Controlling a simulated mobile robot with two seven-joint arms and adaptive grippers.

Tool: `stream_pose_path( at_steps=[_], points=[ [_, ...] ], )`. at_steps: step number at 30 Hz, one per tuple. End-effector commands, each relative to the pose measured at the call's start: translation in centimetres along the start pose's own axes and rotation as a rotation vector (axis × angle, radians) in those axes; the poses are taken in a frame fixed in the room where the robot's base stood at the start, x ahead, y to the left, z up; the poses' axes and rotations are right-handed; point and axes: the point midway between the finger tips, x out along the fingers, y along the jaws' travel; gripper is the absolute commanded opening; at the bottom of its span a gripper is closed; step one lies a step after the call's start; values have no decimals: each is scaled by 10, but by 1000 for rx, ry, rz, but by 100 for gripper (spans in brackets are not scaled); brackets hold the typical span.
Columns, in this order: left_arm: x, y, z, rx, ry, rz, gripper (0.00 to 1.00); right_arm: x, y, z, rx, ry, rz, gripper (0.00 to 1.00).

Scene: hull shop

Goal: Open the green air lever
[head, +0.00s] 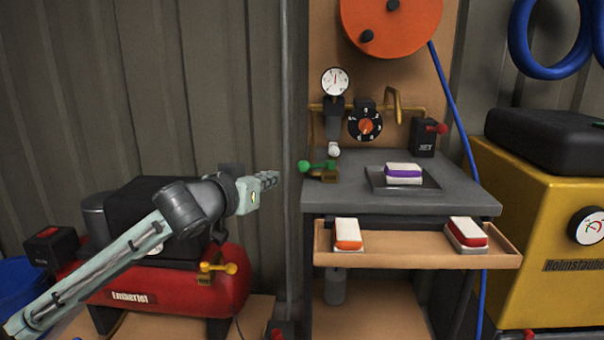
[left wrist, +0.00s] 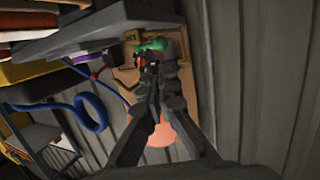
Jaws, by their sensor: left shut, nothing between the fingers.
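The green air lever (head: 318,165) sits on a brass valve at the left edge of the grey bench top in the head view. Its round green knob points left, toward my gripper. My left gripper (head: 272,178) is shut and empty, just left of the knob, with a small gap showing in the head view. In the left wrist view the green lever (left wrist: 152,45) shows just beyond my shut fingertips (left wrist: 148,62), which partly hide it. I cannot tell there whether they touch. My right gripper is not in view.
A gauge (head: 335,82) and a black dial (head: 365,125) are on the board above the bench. A purple-banded block (head: 403,174) lies on the bench plate. A shelf (head: 415,259) below holds two blocks. A red compressor (head: 160,285) stands under my left arm.

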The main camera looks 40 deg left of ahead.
Motion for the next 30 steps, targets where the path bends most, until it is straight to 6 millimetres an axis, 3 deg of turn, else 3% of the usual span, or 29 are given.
stream_pose_path(
  at_steps=[18,24,30],
  points=[
    [112,0,-2,3,3,0,0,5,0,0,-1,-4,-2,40],
    [130,0,-1,4,2,1,0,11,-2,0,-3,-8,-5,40],
    [134,0,0,5,1,2,0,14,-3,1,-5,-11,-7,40]
  ],
)
